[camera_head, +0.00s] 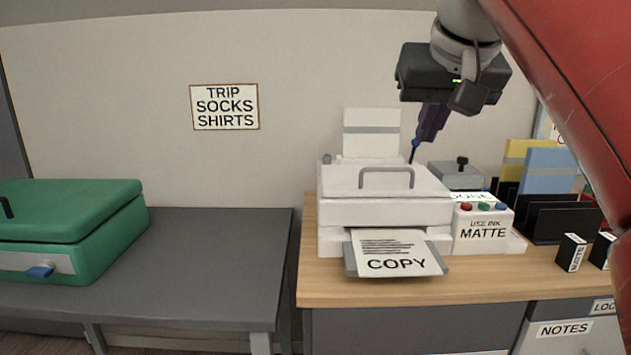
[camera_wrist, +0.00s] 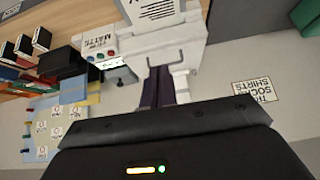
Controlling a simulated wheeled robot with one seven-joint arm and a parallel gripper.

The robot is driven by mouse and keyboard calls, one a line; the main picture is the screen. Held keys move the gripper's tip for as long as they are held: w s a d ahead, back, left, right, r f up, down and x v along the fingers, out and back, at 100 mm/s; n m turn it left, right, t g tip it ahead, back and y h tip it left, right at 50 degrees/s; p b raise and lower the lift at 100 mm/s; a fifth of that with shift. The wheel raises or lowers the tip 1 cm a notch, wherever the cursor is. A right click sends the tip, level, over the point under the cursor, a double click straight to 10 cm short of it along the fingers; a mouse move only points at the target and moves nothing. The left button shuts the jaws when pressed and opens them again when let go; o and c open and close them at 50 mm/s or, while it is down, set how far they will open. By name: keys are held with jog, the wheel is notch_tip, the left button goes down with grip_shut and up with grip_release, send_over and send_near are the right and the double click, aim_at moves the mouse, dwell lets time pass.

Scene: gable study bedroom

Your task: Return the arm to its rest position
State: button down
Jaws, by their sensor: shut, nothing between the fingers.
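My gripper (camera_head: 415,152) hangs above the back right part of the white printer (camera_head: 385,208) in the head view, its fingers pointing down and shut with nothing between them. In the wrist view the dark fingers of my gripper (camera_wrist: 158,88) are close together, in front of the printer (camera_wrist: 190,52). The head view cannot settle whether the fingertips touch the printer. My red arm link crosses the upper right of the head view.
A sheet marked COPY (camera_head: 397,252) lies on the printer's front tray. A button box marked MATTE (camera_head: 483,230), a dark file holder (camera_head: 550,220) and small ink boxes (camera_head: 571,252) stand to the right. A green suitcase (camera_head: 70,225) sits on the grey table (camera_head: 215,265).

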jog(key=s+f, duration=0.5)
jog(key=f, duration=0.6)
jog(key=s+f+g, duration=0.1)
jog(key=s+f, duration=0.4)
jog(key=f, duration=0.7)
jog(key=s+f, duration=0.5)
jog(key=f, duration=0.7)
jog(key=shift+d+g, duration=0.3)
jog(key=shift+d, duration=0.05)
